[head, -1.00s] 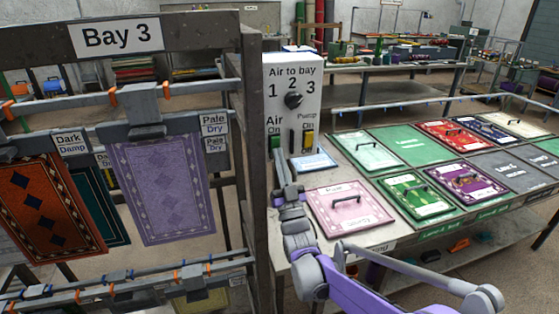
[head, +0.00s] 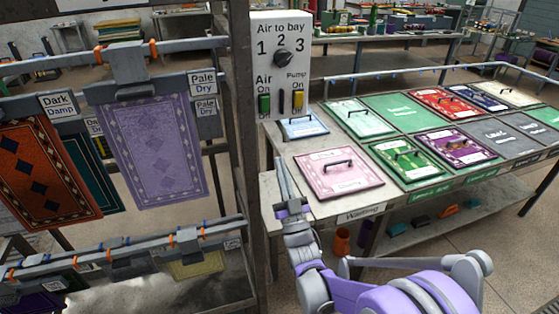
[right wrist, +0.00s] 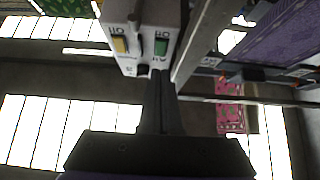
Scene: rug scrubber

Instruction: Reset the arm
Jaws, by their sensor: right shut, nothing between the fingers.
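My right gripper (head: 281,175) is shut and empty. Its thin fingers point up, just below the control box and in front of the table's left end. In the right wrist view the shut fingers (right wrist: 160,88) point at the underside of the box. The white control box (head: 281,30) is labelled "Air to bay 1 2 3". It carries a dark dial (head: 284,58), a green Air switch (head: 265,103) and a yellow Pump switch (head: 298,99). The box also shows in the right wrist view (right wrist: 135,14), upside down. My left gripper is out of view.
A rack post (head: 243,140) stands close left of my gripper. A patterned lilac rug (head: 155,155) and an orange-brown rug (head: 40,175) hang on the rack. The table right of my gripper holds several panels, including a pink one with a handle (head: 340,182).

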